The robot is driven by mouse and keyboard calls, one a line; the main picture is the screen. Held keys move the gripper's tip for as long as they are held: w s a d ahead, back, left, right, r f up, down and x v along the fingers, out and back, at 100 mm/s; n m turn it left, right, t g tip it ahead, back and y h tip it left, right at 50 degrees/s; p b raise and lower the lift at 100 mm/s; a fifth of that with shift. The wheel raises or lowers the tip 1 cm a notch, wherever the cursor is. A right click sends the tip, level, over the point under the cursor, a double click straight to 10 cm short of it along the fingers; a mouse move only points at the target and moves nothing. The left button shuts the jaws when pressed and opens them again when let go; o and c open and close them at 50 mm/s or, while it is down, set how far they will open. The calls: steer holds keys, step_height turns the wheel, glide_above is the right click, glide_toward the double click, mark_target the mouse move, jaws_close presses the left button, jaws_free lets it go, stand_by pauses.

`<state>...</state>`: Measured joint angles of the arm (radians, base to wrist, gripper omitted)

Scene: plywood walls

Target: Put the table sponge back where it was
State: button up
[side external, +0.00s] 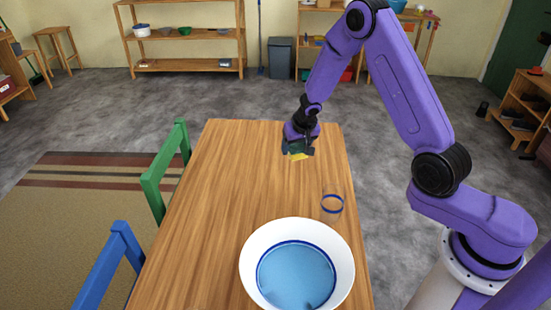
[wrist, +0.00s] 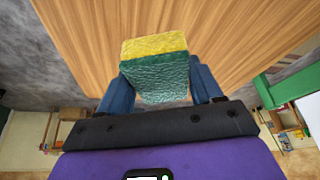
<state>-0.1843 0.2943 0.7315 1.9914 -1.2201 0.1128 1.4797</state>
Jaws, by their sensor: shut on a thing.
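The sponge (wrist: 157,68) is a block with a yellow layer and a dark green layer. In the wrist view it sits between the two blue fingers of my gripper (wrist: 160,85), which is shut on it. In the side external view the sponge (side external: 298,155) shows as a small yellow and green patch under my gripper (side external: 298,148), over the far right part of the wooden table (side external: 225,190). I cannot tell whether the sponge touches the table top or is just above it.
A large white bowl with a blue inside (side external: 297,265) stands at the near end of the table. A blue ring (side external: 332,204) lies between it and my gripper. A green chair (side external: 165,170) and a blue chair (side external: 110,265) stand at the left edge. The table's left half is clear.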

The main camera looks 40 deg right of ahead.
steer(key=w+f, duration=0.3)
steer(key=w, duration=0.3)
glide_toward(274, 163)
steer(key=shift+w+d+f, duration=0.5)
steer(key=shift+w+f, duration=0.05)
steer(key=shift+f, duration=0.05)
steer(key=shift+w+f, duration=0.65)
steer(key=shift+f, duration=1.55)
steer(key=shift+f, duration=0.15)
steer(key=o, duration=1)
